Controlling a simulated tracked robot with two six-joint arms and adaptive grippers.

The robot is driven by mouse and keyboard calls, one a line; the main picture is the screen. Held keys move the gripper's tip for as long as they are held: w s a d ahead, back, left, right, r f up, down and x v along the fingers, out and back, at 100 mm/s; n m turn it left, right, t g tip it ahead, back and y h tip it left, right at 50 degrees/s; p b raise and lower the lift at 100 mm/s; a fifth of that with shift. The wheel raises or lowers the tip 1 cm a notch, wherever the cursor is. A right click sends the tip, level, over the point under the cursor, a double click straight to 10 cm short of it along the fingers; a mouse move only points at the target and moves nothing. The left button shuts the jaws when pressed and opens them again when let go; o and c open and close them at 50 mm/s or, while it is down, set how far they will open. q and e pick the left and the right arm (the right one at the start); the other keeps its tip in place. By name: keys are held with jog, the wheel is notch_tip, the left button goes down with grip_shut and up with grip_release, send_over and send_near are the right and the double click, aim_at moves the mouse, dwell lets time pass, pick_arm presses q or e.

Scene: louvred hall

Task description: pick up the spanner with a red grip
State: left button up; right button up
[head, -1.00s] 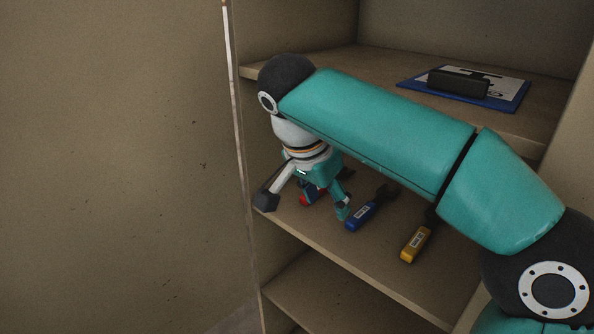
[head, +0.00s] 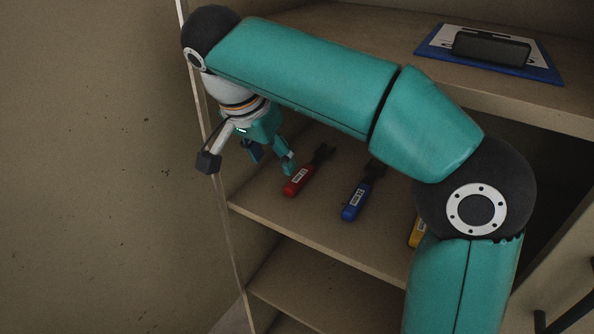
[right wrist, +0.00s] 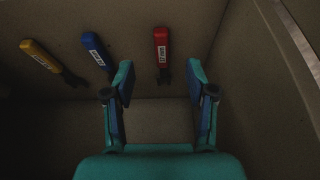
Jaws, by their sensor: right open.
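The spanner with a red grip (head: 297,182) lies on the middle shelf, its dark head pointing back and partly near my arm. No contact with the spanner shows. My left gripper is not in view.
A blue-grip spanner (head: 355,200) and a yellow-grip one (head: 417,232) lie to the right on the same shelf (head: 290,225). The upper shelf holds a blue clipboard (head: 547,72) with a black case (head: 490,48). A pale upright edge (head: 208,120) stands close left of the gripper.

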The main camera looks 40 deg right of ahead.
aim_at(305, 170)
jog(key=f+b, duration=0.2)
jog(key=f, duration=0.1)
jog(key=f+b, duration=0.6)
jog(key=shift+a, duration=0.25)
jog(key=shift+d+f+b, duration=0.1)
jog(key=shift+f+b, duration=0.15)
jog(key=shift+b, duration=0.2)
jog(key=d, duration=0.2)
jog(key=w+d, duration=0.1)
jog(key=d, duration=0.1)
jog(key=w+d, duration=0.1)
jog(key=d, duration=0.2)
jog(key=shift+r, duration=0.1)
jog(key=d, duration=0.1)
jog(key=w+d, duration=0.1)
jog(key=d, duration=0.2)
jog(key=shift+w+d+f, duration=0.15)
jog(key=shift+d+f, duration=0.15)
jog(key=shift+f, duration=0.05)
jog(key=shift+d+f+b, duration=0.1)
jog(key=shift+f+b, duration=0.15)
jog(key=shift+b, duration=0.05)
jog(key=shift+f, duration=0.2)
grip_shut()
